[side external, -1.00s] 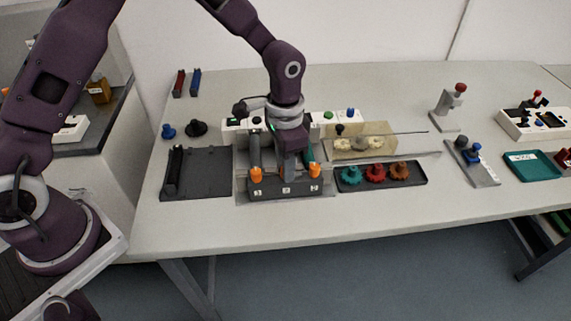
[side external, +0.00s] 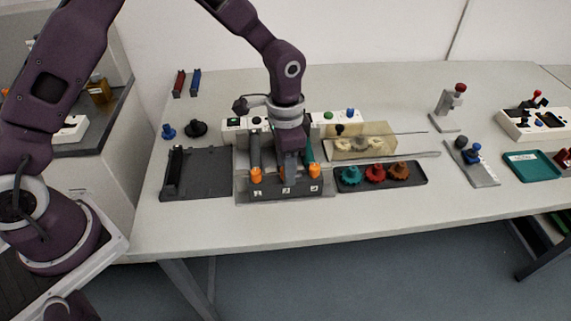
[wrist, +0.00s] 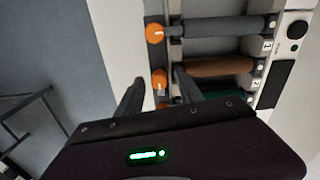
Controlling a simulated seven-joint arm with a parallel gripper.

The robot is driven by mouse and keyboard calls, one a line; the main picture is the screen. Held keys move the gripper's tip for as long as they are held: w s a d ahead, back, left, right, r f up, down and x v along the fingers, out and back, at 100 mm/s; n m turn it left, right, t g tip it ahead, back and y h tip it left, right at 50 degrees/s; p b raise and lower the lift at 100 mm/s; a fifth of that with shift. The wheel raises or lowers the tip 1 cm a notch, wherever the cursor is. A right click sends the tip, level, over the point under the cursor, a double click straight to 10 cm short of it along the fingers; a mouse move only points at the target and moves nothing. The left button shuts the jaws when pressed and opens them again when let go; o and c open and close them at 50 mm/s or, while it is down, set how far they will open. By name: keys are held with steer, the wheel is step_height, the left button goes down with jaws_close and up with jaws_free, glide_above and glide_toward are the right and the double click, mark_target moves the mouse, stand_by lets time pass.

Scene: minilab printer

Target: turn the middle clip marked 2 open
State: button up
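The middle orange clip (wrist: 159,77) shows in the wrist view between my two fingertips, with a pale line on it. My gripper (wrist: 157,80) is open around it, with small gaps seeming to show on both sides. In the side view my gripper (side external: 288,178) hangs over the front middle of the dark printer unit (side external: 250,190) and hides the middle clip. The left clip (side external: 257,174) and right clip (side external: 314,170) stand on either side, both orange.
Grey (wrist: 220,27), brown (wrist: 220,67) and green (wrist: 225,97) rollers run back from the clips. A black tray with coloured gears (side external: 382,184) lies close on the right. A dark empty tray (side external: 205,185) lies on the left. The front table strip is clear.

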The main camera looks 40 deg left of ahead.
step_height(320, 180, up, 7)
steer(key=shift+a+r, duration=0.1)
steer(key=shift+r, duration=0.1)
steer(key=s+a+r+n+t, duration=0.2)
steer(key=s+a+r, duration=0.2)
steer(key=s+r, duration=0.25)
steer(key=s+a+r+n+t, duration=0.1)
steer(key=s+a+r+n, duration=0.15)
steer(key=s+r, duration=0.4)
steer(key=s+a+r+n+t, duration=0.1)
steer(key=s, duration=0.5)
steer(key=s+a+r+n+t, duration=0.1)
steer(key=s+a+n, duration=0.1)
steer(key=s, duration=0.3)
steer(key=shift+s+a+r+t, duration=0.25)
steer(key=shift+s+r+t, duration=0.05)
steer(key=shift+s, duration=0.1)
